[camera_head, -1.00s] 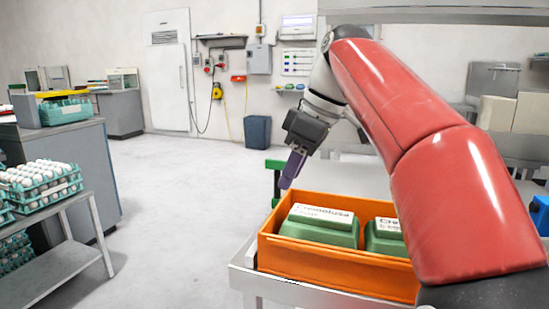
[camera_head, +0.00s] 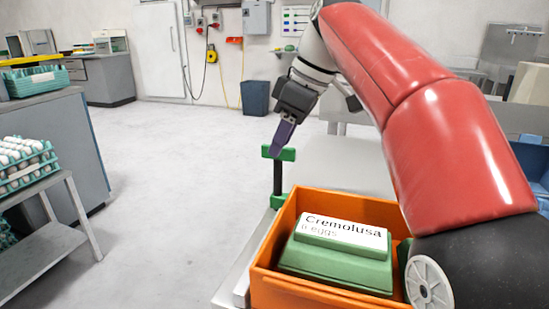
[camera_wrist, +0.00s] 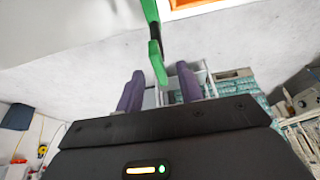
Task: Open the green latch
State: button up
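The green latch is a green bar (camera_head: 270,153) on top of a thin dark post, with a second green piece lower down, beside the orange crate (camera_head: 262,292). My gripper (camera_head: 278,148) points down at the top bar, its purple fingers overlapping it in the head view. In the wrist view, the green latch (camera_wrist: 157,62) reaches down from the top edge, with its tip lying between the two spread fingers of my gripper (camera_wrist: 160,69). The fingers are open and apart from each other. I cannot tell whether either finger touches the latch.
The orange crate holds green egg boxes; one (camera_head: 338,262) has a white "Cremolusa" label. A metal table (camera_head: 240,265) carries the crate. At left stand a rack with an egg tray (camera_head: 20,180) and a grey counter (camera_head: 70,145). The floor between is clear.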

jog(key=b+x, duration=0.3)
jog(key=x, duration=0.1)
jog(key=shift+f, duration=0.3)
jog(key=shift+r, duration=0.1)
grip_shut()
